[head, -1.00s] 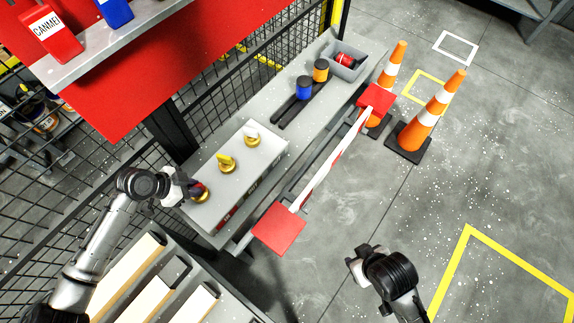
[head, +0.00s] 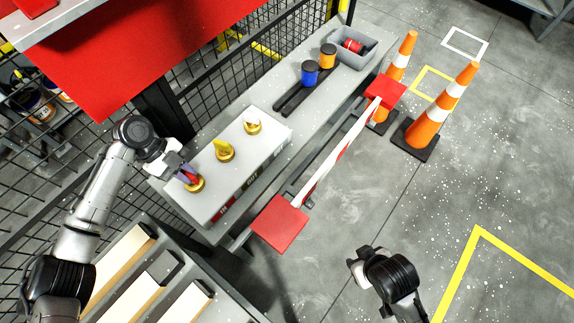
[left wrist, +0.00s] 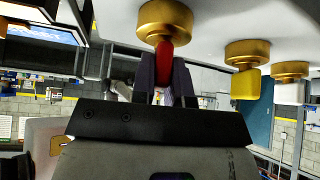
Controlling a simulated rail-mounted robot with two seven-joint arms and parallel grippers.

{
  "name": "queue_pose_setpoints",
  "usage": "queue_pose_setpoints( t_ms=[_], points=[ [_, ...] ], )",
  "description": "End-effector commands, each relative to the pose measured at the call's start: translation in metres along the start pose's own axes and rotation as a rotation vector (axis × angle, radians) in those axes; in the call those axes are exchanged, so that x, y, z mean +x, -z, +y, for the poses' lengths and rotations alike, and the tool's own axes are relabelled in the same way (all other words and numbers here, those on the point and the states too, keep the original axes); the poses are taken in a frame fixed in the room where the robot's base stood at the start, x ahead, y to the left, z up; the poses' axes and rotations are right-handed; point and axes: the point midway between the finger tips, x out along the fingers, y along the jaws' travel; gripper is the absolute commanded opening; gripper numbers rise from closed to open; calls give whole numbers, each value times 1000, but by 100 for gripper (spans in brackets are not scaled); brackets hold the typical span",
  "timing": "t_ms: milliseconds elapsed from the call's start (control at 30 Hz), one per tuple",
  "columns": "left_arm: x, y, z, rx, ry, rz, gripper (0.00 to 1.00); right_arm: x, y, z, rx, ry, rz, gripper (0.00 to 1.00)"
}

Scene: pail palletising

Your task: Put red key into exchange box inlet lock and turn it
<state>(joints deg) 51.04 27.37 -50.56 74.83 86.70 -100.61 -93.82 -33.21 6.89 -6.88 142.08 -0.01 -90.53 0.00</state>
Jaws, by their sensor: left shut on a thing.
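The exchange box (head: 240,160) is a pale box on the grey bench with several brass locks in a row on top. My left gripper (head: 185,173) is shut on the red key (head: 191,178) at the nearest brass lock (head: 195,186). In the left wrist view the red key (left wrist: 164,54) sits between the dark fingers, its far end meeting the brass lock (left wrist: 165,18); how deep it is in cannot be told. A yellow key (head: 222,147) stands in the middle lock and a white key (head: 252,122) in the far one. My right gripper (head: 358,264) hangs away from the bench, its fingers unclear.
Blue (head: 310,73) and orange (head: 328,55) pots stand on dark rails beyond the box. A grey bin (head: 370,52) holds a red item. A red-white barrier (head: 335,158) runs along the bench's right side, near traffic cones (head: 430,125). Mesh fence (head: 110,165) stands left.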

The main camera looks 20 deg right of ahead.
Motion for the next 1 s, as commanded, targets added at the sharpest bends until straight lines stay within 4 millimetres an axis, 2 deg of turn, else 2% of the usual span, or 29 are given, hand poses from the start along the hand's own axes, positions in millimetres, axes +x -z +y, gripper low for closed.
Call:
queue_pose_setpoints(
  t_ms=[33,333,567,733,900,1000],
  points=[
    [0,-1,0,4,-5,0,17,1,0,0,0,0,-1,45],
    [0,0,0,1,-1,-1,44,0,0,0,-1,-1,-1,45],
    [0,0,0,0,0,-1,44,0,0,0,-1,-1,0,45],
    [-12,8,0,1,1,-1,44,-4,1,0,-1,-1,0,45],
    [-38,28,-2,5,1,-1,44,-10,3,1,-1,-1,0,45],
    [-34,51,-12,7,-1,1,44,-12,4,0,0,0,0,45]
  ],
)
